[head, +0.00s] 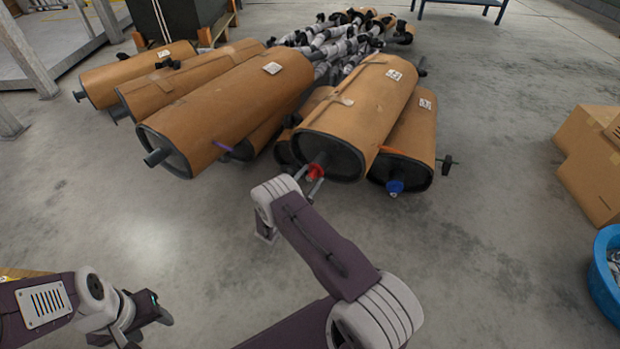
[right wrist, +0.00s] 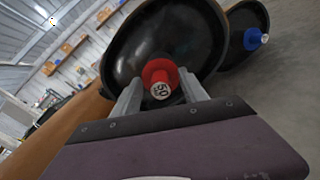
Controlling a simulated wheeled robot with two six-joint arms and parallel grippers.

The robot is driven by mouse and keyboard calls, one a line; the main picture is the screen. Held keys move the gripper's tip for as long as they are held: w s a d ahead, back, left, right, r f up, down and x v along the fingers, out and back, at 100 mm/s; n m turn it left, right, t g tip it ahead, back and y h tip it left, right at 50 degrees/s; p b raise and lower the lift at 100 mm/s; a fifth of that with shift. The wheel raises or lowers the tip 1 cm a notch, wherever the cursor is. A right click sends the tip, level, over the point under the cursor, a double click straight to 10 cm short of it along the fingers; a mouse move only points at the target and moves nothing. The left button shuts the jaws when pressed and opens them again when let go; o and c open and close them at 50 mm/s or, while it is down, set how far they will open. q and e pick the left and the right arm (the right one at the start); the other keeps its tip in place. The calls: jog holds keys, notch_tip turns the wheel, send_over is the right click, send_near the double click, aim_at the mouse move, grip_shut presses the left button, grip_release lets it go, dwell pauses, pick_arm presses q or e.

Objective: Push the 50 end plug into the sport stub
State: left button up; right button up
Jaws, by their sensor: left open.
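The red 50 end plug (head: 316,171) is at the stub on the near end of the upper right muffler (head: 345,120). In the right wrist view, the plug (right wrist: 160,76) shows its "50" face towards me. My right gripper (head: 314,184) reaches the plug, and its fingers (right wrist: 160,90) touch the red body on both sides. The sport stub is mostly hidden behind the plug, so I cannot tell how deep it sits. My left gripper (head: 150,322) is open and empty at the lower left, far from the mufflers.
A blue plug (head: 395,187) is on the lower right muffler (head: 412,140). Several brown mufflers (head: 225,110) lie at left, one with a bare stub (head: 156,157). Cardboard boxes (head: 590,160) and a blue tub (head: 603,280) stand at right. The floor between is clear.

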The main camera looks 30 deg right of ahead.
jog(key=shift+s+a+r, duration=0.1)
jog(key=shift+s+a, duration=0.05)
jog(key=shift+a, duration=0.1)
jog(key=p+v, duration=0.4)
jog(key=v, duration=0.4)
jog(key=shift+a+p, duration=0.2)
jog(key=shift+p, duration=0.2)
jog(key=shift+s, duration=0.15)
